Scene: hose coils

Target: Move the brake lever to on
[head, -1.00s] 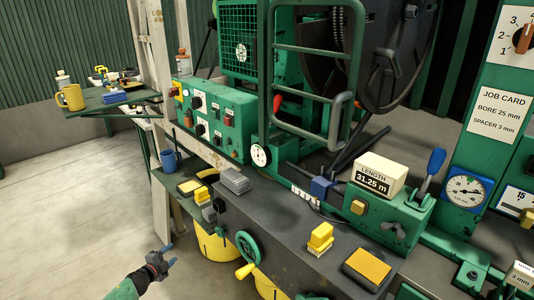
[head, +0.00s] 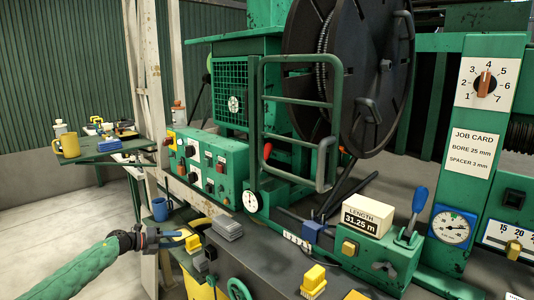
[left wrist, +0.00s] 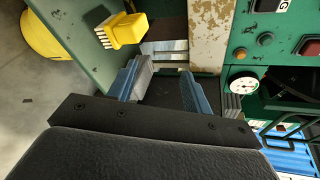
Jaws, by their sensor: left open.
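A lever with a blue handle (head: 419,200) stands upright on the green housing beside the length counter in the head view. A red-knobbed lever (head: 267,151) shows at the left of the reel guard. No readable label tells me which one is the brake lever. My left gripper (head: 180,238) is open at the left end of the bench, well left of both levers. In the left wrist view its two blue fingers (left wrist: 162,88) stand apart with nothing seen held between them. My right gripper is not in view.
A green control box (head: 205,165) and the tubular guard (head: 300,105) stand behind the bench. A blue mug (head: 161,209), grey blocks (head: 227,227) and a yellow brush (head: 314,280) lie near the bench edge. A yellow brush (left wrist: 122,31) shows near the left wrist.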

